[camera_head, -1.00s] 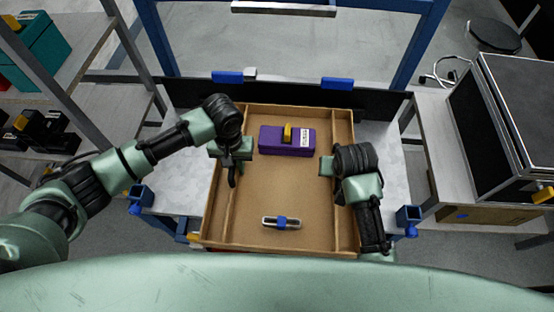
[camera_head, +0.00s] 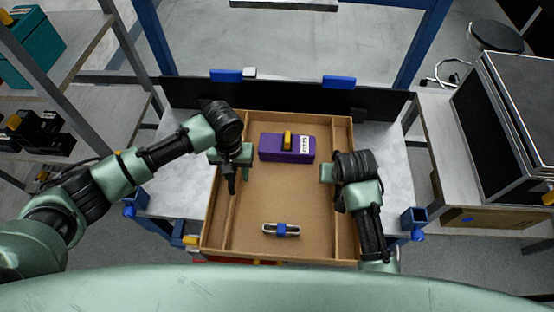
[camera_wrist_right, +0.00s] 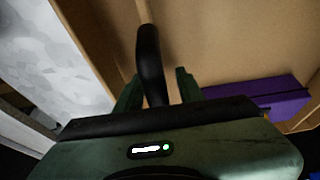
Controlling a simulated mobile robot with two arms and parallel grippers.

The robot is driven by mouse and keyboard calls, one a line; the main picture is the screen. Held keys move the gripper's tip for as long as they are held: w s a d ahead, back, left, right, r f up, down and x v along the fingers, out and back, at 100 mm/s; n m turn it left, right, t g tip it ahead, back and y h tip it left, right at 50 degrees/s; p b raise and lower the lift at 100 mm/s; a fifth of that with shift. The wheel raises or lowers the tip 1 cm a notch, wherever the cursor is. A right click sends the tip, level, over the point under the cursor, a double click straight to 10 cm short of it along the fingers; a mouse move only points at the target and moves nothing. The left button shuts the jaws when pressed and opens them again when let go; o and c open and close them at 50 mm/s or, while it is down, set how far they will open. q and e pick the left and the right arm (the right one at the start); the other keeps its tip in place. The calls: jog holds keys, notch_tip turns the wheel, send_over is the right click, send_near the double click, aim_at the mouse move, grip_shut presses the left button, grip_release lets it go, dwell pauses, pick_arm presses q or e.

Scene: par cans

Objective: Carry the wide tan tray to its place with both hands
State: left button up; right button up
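The wide tan tray (camera_head: 305,215) lies level over the table in the head view, with a long inner divider near each side. My left gripper (camera_head: 232,160) is at the left divider and my right gripper (camera_head: 327,173) at the right divider. Both look shut on the tray, though the finger contact is partly hidden. In the right wrist view my fingers (camera_wrist_right: 158,88) sit on either side of a dark curved part over the divider. A purple box (camera_head: 272,148) with a yellow top piece and a silver item (camera_head: 268,229) with a blue band lie in the tray.
The grey table (camera_head: 180,190) shows on both sides of the tray, with blue posts and a dark back panel (camera_head: 290,97). Shelves (camera_head: 75,65) stand at the left. A bench with a large dark case (camera_head: 515,110) stands at the right.

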pick_arm(q)
notch_tip(320, 180, up, 12)
jog(key=shift+f, duration=0.15)
pick_arm(e)
jog(key=shift+s+r, duration=0.1)
jog(key=shift+r, duration=0.15)
jog(key=v, duration=1.1)
jog(key=shift+s+r, duration=0.2)
jog(key=shift+r, duration=0.05)
pick_arm(q)
jog(key=shift+s, duration=0.1)
pick_arm(e)
jog(key=shift+f, duration=0.1)
